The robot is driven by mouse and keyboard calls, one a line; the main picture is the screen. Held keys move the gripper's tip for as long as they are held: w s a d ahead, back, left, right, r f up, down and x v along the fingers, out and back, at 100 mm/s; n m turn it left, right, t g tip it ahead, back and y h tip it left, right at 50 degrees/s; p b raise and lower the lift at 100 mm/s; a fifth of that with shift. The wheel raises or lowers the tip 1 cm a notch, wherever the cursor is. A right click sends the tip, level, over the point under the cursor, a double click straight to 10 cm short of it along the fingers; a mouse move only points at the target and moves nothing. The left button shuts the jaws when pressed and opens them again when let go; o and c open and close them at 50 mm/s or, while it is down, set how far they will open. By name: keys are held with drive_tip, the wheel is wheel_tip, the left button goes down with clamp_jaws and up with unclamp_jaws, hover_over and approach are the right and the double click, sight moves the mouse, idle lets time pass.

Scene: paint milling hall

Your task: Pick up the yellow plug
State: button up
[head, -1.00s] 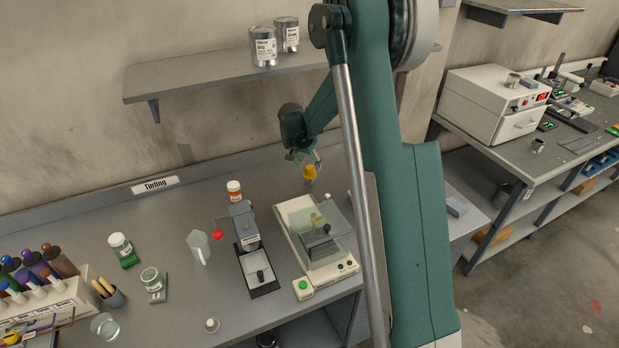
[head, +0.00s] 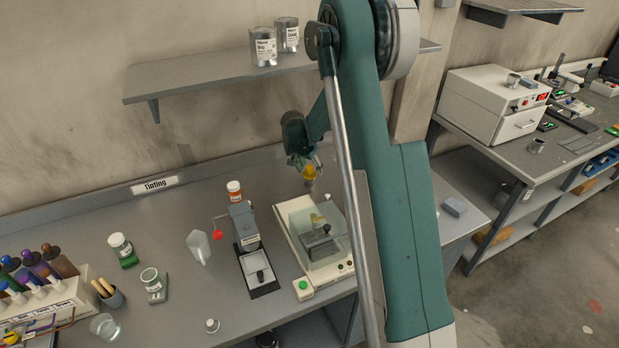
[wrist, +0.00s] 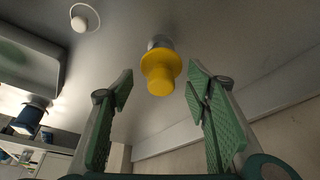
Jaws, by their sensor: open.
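The yellow plug (wrist: 160,72) has a round flange and a narrower end, with a grey metal part behind it. In the wrist view it sits at the upper middle, beyond and between my fingertips. My gripper (wrist: 160,88) is open, with green finger pads on either side and nothing between them. In the head view the yellow plug (head: 310,173) shows just below my gripper (head: 305,163), behind the balance on the bench. A small gap or contact between them cannot be told in the head view.
The balance with a clear cover (head: 318,240) stands in front of the plug. A grey stand device (head: 244,225) and an orange bottle (head: 234,191) are to its left. The shelf (head: 200,82) with two cans hangs above. The bench (head: 180,215) is clear behind the beaker.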

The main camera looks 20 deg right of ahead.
sight(312, 174)
drive_tip(key=shift+w+f, duration=0.1)
drive_tip(key=shift+f, duration=0.15)
drive_tip(key=shift+d, duration=0.1)
drive_tip(key=shift+x, duration=2.6)
drive_tip(key=c, duration=1)
